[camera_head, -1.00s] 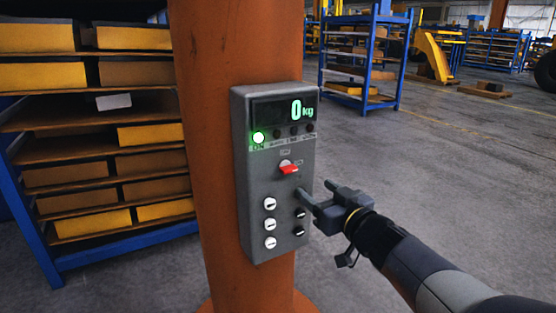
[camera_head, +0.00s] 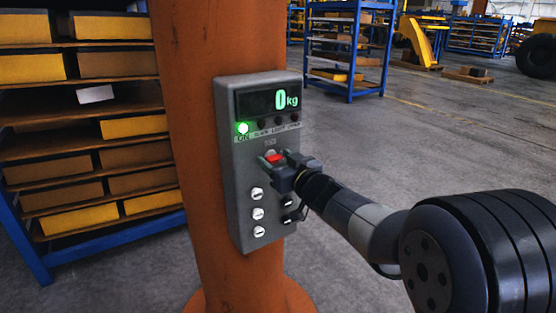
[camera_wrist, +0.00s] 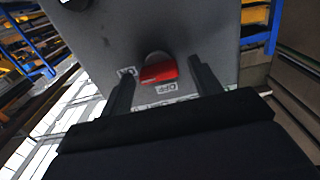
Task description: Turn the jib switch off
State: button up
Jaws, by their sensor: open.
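The grey control box (camera_head: 262,205) is fixed to an orange column. Its display reads 0 kg and a green lamp (camera_head: 243,128) is lit at the display's lower left. The red jib switch (camera_head: 274,158) sits mid-box, partly hidden by my gripper (camera_head: 284,165) in the head view. In the wrist view the red switch (camera_wrist: 159,72) lies between the two open fingers of my gripper (camera_wrist: 163,85), with gaps on both sides. An OFF label (camera_wrist: 173,87) shows just below the switch there. I cannot tell whether a finger touches it.
Several white buttons (camera_head: 258,214) and dark buttons sit low on the box, close under my gripper. The orange column (camera_head: 185,85) stands behind it. A shelf rack (camera_head: 40,255) is at left and a blue rack (camera_head: 350,88) behind. Open floor lies to the right.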

jog(key=c, duration=1)
jog(key=shift+f+n+b, duration=0.1)
jog(key=shift+n+b, duration=0.2)
jog(key=shift+n, duration=0.1)
jog(key=n+b, duration=0.1)
jog(key=n, duration=0.1)
jog(key=shift+f+n+b, duration=0.1)
jog(key=shift+n+b, duration=0.2)
jog(key=shift+n, duration=0.1)
jog(key=n+b, duration=0.2)
jog(key=n, duration=0.3)
jog(key=shift+s+a+b, duration=0.1)
jog(key=shift+b, duration=0.25)
jog(key=n+b, duration=0.2)
jog(key=n, duration=0.3)
jog(key=shift+f+n+b, duration=0.15)
jog(key=shift+n+b, duration=0.2)
jog(key=shift+n, duration=0.05)
jog(key=shift+n+b, duration=0.7)
jog(key=shift+n, duration=1.2)
